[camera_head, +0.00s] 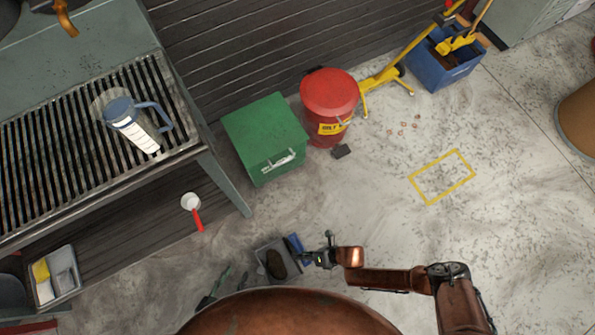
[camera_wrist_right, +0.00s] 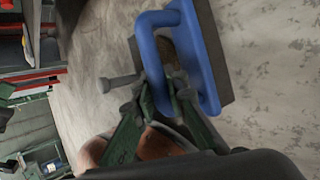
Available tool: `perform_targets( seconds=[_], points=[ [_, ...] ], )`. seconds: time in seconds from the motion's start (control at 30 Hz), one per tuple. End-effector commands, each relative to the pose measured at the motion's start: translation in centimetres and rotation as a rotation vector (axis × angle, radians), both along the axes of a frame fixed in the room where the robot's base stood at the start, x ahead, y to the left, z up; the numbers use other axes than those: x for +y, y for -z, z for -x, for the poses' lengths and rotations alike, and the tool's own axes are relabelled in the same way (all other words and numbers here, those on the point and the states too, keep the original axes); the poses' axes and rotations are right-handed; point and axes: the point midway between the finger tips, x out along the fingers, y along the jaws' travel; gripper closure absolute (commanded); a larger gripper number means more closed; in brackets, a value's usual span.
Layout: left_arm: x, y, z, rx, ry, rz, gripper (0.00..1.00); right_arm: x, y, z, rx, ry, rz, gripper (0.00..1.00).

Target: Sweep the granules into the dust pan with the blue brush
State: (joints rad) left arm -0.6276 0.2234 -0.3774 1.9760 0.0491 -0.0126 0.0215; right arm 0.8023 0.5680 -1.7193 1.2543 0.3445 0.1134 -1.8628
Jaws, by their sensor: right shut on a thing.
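Several small reddish-brown granules (camera_head: 403,127) lie scattered on the concrete floor, between the red bin and the yellow floor outline. My right gripper (camera_head: 325,256) is shut on the handle of the blue brush (camera_head: 298,248). The right wrist view shows the fingers (camera_wrist_right: 165,95) on the blue loop handle, with the brush's dark grey edge (camera_wrist_right: 218,45) beyond it. A grey pan (camera_head: 262,250), which looks like the dust pan, is left of the brush, with a dark brown patch inside. My left gripper (camera_head: 222,283) shows partly beside it; its grip is unclear.
A red bin (camera_head: 329,92) and green box (camera_head: 264,138) stand along the wall. A yellow stand (camera_head: 386,82) and blue bucket (camera_head: 444,66) are beyond. The yellow floor outline (camera_head: 428,203) and surrounding floor are clear.

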Motion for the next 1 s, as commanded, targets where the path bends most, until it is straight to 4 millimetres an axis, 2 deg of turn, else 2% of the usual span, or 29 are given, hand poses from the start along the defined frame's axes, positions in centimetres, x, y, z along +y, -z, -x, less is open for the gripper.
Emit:
perform_targets(
  seconds=[0.03,0.43,0.87,1.0],
  points=[
    [0.0,-0.7,-0.2,-0.008,0.000,0.000,0.60,-0.1,-0.9,-0.3,-0.005,0.000,0.000,1.00],
    [0.0,-3.5,-1.0,-0.039,0.001,0.000,0.60,-0.8,-4.3,-0.7,-0.002,0.000,-0.002,1.00],
    [0.0,-3.6,-1.1,-0.039,0.000,-0.001,0.60,-0.7,-4.6,-0.6,0.001,0.001,-0.002,1.00],
    [0.1,-3.4,-0.9,-0.028,0.000,-0.006,0.60,0.8,-6.5,-1.3,0.000,0.018,-0.006,1.00]
  ],
)
